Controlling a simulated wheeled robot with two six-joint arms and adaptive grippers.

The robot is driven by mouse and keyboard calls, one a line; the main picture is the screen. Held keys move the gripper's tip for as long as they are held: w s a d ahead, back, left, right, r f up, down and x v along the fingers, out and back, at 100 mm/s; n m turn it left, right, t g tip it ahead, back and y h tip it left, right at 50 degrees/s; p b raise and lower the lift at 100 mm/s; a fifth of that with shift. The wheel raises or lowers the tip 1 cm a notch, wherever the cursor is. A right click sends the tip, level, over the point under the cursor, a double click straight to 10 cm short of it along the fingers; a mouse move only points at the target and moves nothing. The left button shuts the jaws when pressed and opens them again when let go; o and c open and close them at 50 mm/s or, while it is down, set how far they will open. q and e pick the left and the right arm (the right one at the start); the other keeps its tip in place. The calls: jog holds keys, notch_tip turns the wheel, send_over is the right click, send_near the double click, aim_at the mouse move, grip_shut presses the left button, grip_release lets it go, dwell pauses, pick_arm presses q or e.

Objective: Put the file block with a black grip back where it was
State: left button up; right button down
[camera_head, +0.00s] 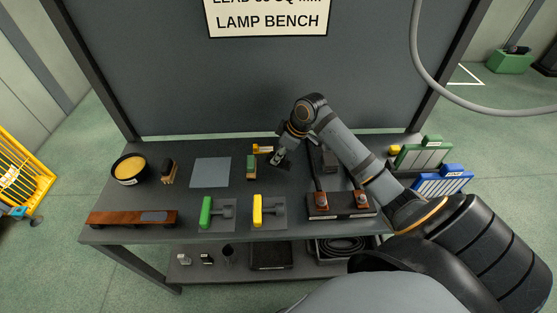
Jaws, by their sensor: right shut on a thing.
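My right gripper (277,158) reaches in from the right over the back middle of the bench. It is shut on a small dark thing (285,165), which looks like the file block with a black grip. The jaws hide much of it, and I cannot tell whether it touches the bench top. Two similar tools lie at the front, one with a green grip (206,211) and one with a yellow grip (257,210), each on a grey patch. My left gripper is not in view.
A bare grey square (211,172) lies left of centre. A black-topped brush (169,171), a yellow-filled bowl (130,168) and a green block (251,167) stand nearby. A wooden strip (125,218) lies front left. A dark box (341,211) with leads sits right.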

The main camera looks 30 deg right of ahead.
notch_tip(320, 180, down, 2)
jog(key=shift+s+a+f, duration=0.1)
jog(key=shift+a+f, duration=0.05)
jog(key=shift+f, duration=0.1)
jog(key=shift+f, duration=0.1)
jog(key=c, duration=1.1)
grip_release()
jog(key=shift+v, duration=6.1)
